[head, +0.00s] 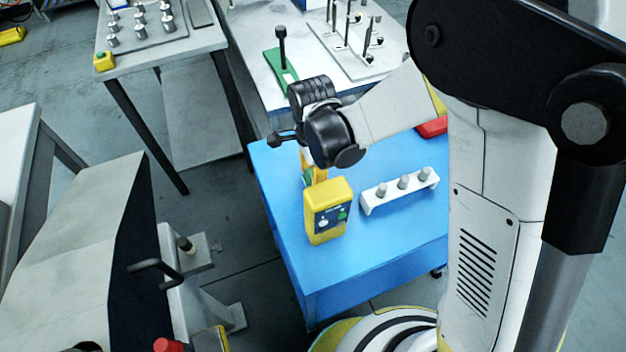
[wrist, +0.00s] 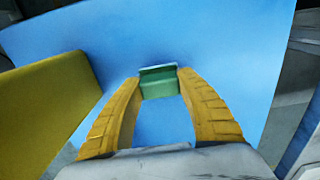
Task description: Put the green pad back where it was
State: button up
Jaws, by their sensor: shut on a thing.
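The green pad (wrist: 158,83) is a small green block with a raised back edge. In the wrist view it sits between the fingertips of my gripper (wrist: 157,82), which is shut on it. I cannot tell whether the pad touches the table.
The yellow button box (head: 328,208) stands close to my fingers; its side also shows in the wrist view (wrist: 45,105). A white rack (head: 400,190) with three grey knobs stands to its right. The blue tabletop (head: 385,240) is bare in front. A green stand (head: 279,66) is behind.

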jog(key=shift+f, duration=0.35)
jog(key=shift+f, duration=0.1)
jog(key=shift+f, duration=0.15)
jog(key=o, duration=1.2)
jog(key=shift+r, duration=0.2)
notch_tip(320, 180, up, 12)
jog(key=p, duration=0.4)
jog(key=s+d+r+n+t, duration=0.2)
jog(key=s+d+r+n, duration=0.1)
jog(key=d, duration=0.4)
jog(key=s+d+r+n+t, duration=0.3)
jog(key=d+r+n, duration=0.2)
jog(key=d, duration=0.2)
jog(key=s+d+r+n+t, duration=0.2)
jog(key=s+d+r+n, duration=0.1)
jog(key=d, duration=0.4)
jog(key=shift+d+r+n, duration=0.2)
jog(key=shift+r+n, duration=0.25)
jog(key=shift+r, duration=0.05)
jog(key=shift+d+r+n, duration=0.2)
jog(key=shift+r+n, duration=0.25)
jog(key=shift+r, duration=0.05)
